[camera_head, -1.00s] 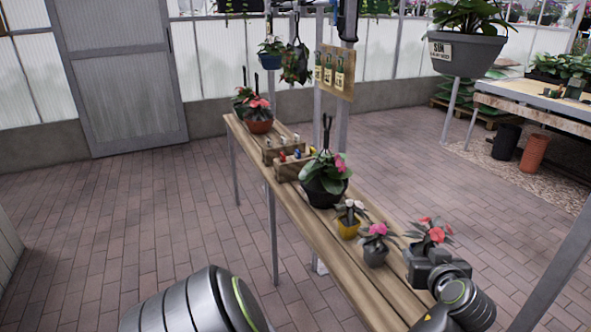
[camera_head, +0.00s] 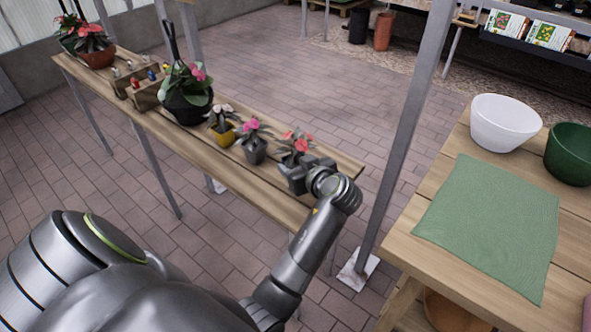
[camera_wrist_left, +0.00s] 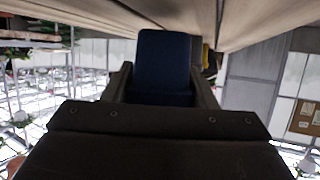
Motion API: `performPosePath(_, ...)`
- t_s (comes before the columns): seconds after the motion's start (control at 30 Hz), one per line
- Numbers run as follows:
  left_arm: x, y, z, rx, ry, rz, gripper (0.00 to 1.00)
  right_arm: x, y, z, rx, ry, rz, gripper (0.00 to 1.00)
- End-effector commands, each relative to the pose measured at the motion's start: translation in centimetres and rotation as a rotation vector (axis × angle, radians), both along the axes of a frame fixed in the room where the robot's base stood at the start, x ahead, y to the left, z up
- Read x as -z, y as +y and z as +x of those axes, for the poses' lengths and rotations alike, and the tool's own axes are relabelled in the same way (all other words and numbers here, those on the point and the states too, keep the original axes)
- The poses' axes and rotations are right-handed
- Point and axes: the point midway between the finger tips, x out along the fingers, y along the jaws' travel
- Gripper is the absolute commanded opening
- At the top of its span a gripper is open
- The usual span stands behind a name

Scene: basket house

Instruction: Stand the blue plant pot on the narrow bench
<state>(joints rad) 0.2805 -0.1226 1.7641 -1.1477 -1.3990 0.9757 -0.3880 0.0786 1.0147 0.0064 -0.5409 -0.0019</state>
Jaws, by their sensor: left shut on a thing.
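The blue plant pot (camera_wrist_left: 165,62) fills the space between the fingers of my left gripper (camera_wrist_left: 163,88) in the left wrist view, which looks upside down. The gripper is shut on it. In the head view my left gripper (camera_head: 299,178) is over the right end of the narrow bench (camera_head: 245,185), beside a plant with red flowers (camera_head: 298,143). The pot is hidden there behind the gripper. In the wrist view the pot's base is close to the bench boards (camera_wrist_left: 110,12); I cannot tell if they touch. My right gripper is out of view.
A yellow pot (camera_head: 223,136), a grey pot (camera_head: 255,150) and a black pot (camera_head: 187,108) stand along the bench. A metal post (camera_head: 405,125) rises right of it. A table with a green cloth (camera_head: 490,225) and white bowl (camera_head: 503,124) is at right.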

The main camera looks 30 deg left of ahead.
Motion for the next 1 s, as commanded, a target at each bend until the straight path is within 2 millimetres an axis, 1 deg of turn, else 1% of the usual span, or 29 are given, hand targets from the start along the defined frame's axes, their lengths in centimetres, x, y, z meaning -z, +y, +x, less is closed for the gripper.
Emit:
performPosePath(0.03, 0.99, 0.01, -0.06, -0.001, 0.004, 0.001, 0.27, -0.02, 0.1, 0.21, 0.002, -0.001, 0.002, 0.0)
performPosePath(0.1, 1.58, 0.01, -0.05, 0.0, 0.002, 0.001, 0.27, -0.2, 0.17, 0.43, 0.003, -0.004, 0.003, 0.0)
performPosePath(0.47, 1.85, 0.0, -0.01, 0.0, -0.001, 0.0, 0.27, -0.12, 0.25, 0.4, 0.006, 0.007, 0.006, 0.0)
performPosePath(0.5, 1.79, -0.01, -0.01, 0.0, 0.0, 0.0, 0.57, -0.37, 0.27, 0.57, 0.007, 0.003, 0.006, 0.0)
performPosePath(0.63, 1.78, -0.01, -0.02, 0.0, 0.0, 0.0, 0.74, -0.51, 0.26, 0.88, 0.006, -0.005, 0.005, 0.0)
performPosePath(1.0, 1.59, 0.0, -0.02, 0.0, 0.0, 0.0, 0.74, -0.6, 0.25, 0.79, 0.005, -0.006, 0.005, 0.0)
